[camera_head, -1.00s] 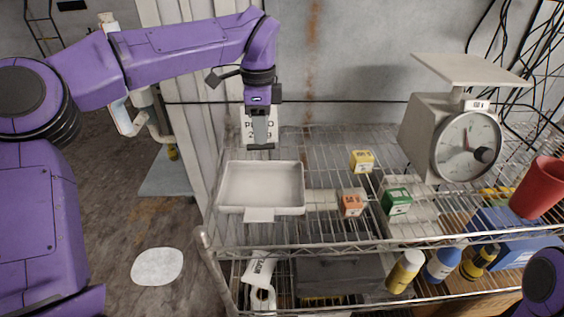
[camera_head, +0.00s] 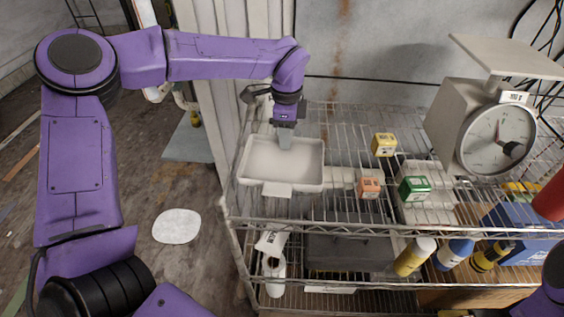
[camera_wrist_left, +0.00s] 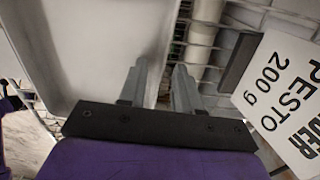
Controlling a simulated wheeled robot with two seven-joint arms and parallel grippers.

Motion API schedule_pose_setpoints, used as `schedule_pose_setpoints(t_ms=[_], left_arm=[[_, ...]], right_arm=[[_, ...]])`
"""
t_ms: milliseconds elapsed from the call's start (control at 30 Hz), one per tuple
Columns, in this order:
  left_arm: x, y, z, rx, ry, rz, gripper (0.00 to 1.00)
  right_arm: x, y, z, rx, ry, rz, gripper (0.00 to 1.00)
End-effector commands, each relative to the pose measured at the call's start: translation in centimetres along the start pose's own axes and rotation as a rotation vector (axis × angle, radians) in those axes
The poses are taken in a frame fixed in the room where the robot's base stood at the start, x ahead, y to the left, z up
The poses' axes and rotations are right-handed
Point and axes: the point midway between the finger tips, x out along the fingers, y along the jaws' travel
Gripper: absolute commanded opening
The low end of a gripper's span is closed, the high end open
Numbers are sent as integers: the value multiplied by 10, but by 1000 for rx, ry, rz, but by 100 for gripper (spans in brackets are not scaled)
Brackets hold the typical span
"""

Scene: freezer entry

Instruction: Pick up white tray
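The white tray (camera_head: 267,185) is a shallow rectangular dish on the upper wire shelf, with a tab on its front side. My left gripper (camera_head: 285,138) points down at the tray's back rim. In the left wrist view the tray (camera_wrist_left: 90,50) fills the upper left. The two fingers (camera_wrist_left: 160,85) of my left gripper are apart, with the tray's rim running between or just below them; I cannot tell whether they touch it. My right gripper is out of view.
The wire shelf (camera_head: 340,215) holds a yellow box (camera_head: 384,145), an orange box (camera_head: 369,188), a green box (camera_head: 414,189) and a scale (camera_head: 480,130) to the right. A white pesto label (camera_wrist_left: 285,100) stands close beside my left gripper.

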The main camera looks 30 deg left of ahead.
Motion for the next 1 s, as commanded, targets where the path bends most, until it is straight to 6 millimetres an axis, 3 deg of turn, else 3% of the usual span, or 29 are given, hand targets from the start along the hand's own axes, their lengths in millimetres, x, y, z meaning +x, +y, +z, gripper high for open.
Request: schedule_pose_setpoints(t_ms=[67,100,167,500,667,800,1000], left_arm=[[0,0,0,0,0,0,30],[0,0,0,0,0,0,17],[0,0,0,0,0,0,0],[-1,0,0,0,0,-1,0],[-10,-1,0,0,0,-3,0],[-34,1,-1,1,1,-5,0],[-80,43,-5,2,2,-8,0]], right_arm=[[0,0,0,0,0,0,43],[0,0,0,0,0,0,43],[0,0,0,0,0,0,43],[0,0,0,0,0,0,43],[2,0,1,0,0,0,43],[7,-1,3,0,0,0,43],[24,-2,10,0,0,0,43]])
